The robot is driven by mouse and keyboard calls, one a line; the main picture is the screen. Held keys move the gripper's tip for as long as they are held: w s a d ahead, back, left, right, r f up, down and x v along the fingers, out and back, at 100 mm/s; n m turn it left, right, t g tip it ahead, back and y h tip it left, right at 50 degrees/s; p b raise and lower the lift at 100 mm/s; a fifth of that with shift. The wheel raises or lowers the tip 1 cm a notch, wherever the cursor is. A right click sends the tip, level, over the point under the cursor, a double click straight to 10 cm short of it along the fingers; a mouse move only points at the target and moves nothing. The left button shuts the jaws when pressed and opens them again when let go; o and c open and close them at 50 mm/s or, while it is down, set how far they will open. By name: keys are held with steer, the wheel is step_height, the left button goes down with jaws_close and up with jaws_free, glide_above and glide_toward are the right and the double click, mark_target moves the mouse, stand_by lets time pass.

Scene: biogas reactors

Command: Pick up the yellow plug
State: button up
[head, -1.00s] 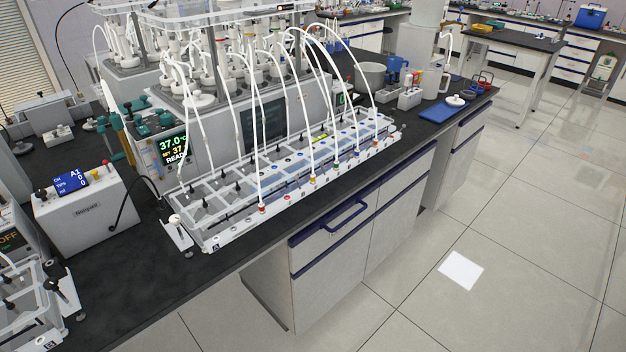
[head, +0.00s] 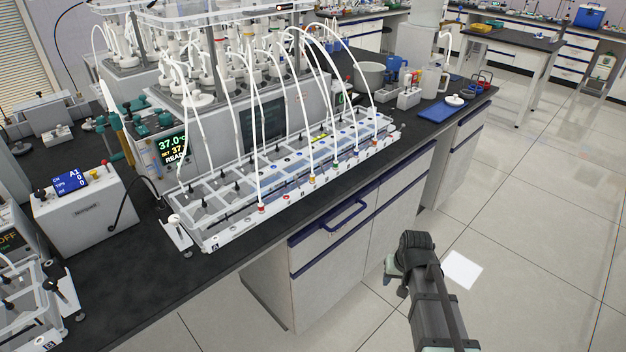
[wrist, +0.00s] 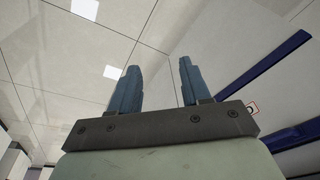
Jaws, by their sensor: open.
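In the head view, several coloured plugs sit along the front edge of a long clear-topped bench unit (head: 215,243), with white tubes rising from them. The one that looks yellow (head: 312,179) is near the middle of the row, with a red one (head: 261,208) to its left and a green one (head: 336,166) to its right. They are small, so the exact shade is hard to tell. My gripper (head: 392,277) is out over the floor, in front of the cabinets and well away from the plugs. In the wrist view my gripper (wrist: 157,78) has two separated fingers with nothing between them.
White tubes arch from the reactor instrument (head: 172,150) over the bench unit. A grey box with a blue display (head: 85,212) stands at left on the dark bench. A blue tray (head: 440,112) lies at right. Cabinets with a blue handle (head: 345,215) are below; the floor is clear.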

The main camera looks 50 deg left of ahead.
steer(key=a+r+n+y, duration=0.1)
steer(key=a+r+n, duration=0.1)
steer(key=a+r, duration=0.85)
steer(key=a+r+n+y, duration=0.1)
steer(key=a+r+n, duration=0.2)
steer(key=a+r, duration=0.75)
steer(key=a+r+n+y, duration=0.2)
steer(key=a+r, duration=0.3)
steer(key=r, duration=1.1)
steer(key=n+g+h, duration=0.1)
steer(key=n+g, duration=0.1)
steer(key=n, duration=0.4)
glide_above(313, 175)
steer(key=d, duration=0.3)
steer(key=f, duration=0.9)
steer(key=shift+w+a, duration=0.15)
steer(key=shift+w, duration=0.1)
steer(key=shift+x, duration=2.65)
steer(key=shift+a+r, duration=0.1)
steer(key=shift+c, duration=0.3)
jaws_close()
